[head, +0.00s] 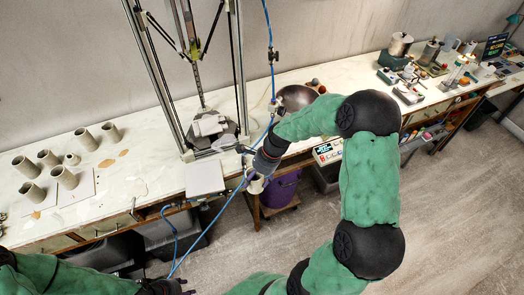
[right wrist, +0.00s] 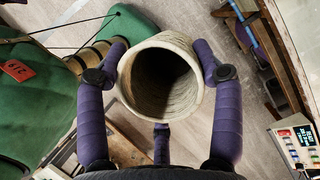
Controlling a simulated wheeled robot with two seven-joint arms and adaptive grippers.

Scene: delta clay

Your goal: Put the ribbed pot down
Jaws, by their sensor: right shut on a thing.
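The ribbed pot (head: 257,185) is a small pale clay cylinder, held just in front of the counter's front edge in the head view. In the right wrist view the pot (right wrist: 126,82) shows its open mouth and dark inside, with fine ridges around the wall. My right gripper (head: 258,173) is shut on it, with purple fingers around its sides. Floor shows around it in the wrist view, so it hangs clear of the counter. My left gripper (head: 166,287) is partly in view at the bottom edge; its jaws are not clear.
Several pale pots (head: 83,140) stand at the left of the long counter (head: 130,190). A delta printer frame (head: 240,75) rises at its middle, with a light square plate (head: 205,179) in front. A dark bowl (head: 297,96) is right of it. A purple bin (head: 282,192) stands below.

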